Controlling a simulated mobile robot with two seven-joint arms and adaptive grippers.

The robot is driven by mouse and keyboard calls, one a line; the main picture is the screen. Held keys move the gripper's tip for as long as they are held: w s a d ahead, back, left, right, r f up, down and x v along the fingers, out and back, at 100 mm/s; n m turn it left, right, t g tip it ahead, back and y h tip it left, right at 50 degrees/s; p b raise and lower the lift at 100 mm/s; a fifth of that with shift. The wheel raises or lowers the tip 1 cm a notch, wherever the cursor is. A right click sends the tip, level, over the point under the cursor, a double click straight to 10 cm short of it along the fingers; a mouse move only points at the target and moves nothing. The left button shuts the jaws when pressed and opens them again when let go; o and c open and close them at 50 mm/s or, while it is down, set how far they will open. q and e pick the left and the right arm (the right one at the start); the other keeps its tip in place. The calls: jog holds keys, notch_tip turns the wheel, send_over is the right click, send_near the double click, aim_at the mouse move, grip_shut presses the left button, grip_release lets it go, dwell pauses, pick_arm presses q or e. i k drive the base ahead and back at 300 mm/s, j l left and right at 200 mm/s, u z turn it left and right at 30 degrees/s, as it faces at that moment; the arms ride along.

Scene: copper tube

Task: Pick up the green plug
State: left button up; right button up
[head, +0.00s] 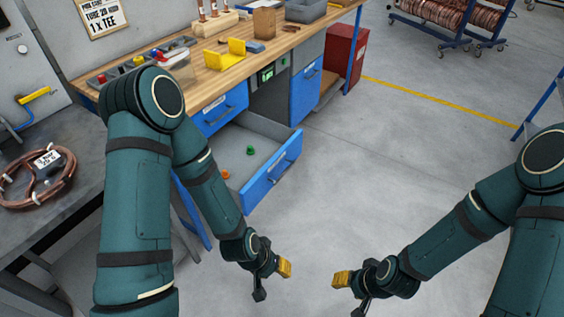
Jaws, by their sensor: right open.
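The green plug (250,150) is small and lies inside the open drawer (288,172) of the workbench, toward its back. My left gripper (273,282) hangs over the floor in front of the drawer, below it in the picture. Its fingers are apart and nothing is between them. My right gripper (349,296) is to the right of the left one, over the floor, open and empty. Both grippers are well apart from the green plug.
An orange plug (225,174) lies nearer in the same drawer, partly beside my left arm. The workbench (205,88) carries a yellow holder (226,54) and bins. A copper coil (38,178) lies on the grey table at left.

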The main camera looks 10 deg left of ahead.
aim_at(250, 150)
jog(key=u, duration=0.85)
